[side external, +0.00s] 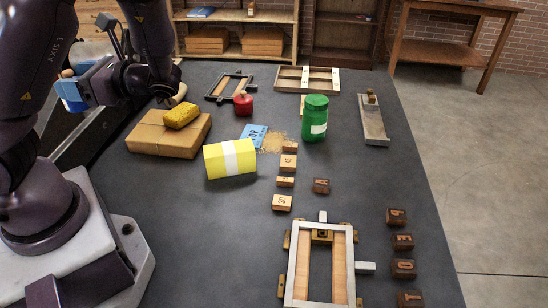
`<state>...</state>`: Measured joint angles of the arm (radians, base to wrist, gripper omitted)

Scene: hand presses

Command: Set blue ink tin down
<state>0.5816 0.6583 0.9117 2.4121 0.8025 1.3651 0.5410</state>
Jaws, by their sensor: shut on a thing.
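The blue ink tin (72,104) is at the upper left of the side external view, with a tan knob on top. My gripper (82,88) is shut on it, reaching in from the right side. The tin looks roughly upright and appears raised, to the left of the wrapped parcel. The hand hides part of the tin, and its exact height is hard to tell. A red tin (243,104) with a knob and a green jar (314,120) stand on the dark table (380,200).
A brown parcel (150,138) bears a yellow sponge (181,115). Frames (306,79) lie at the back. The table's right strip has bare room.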

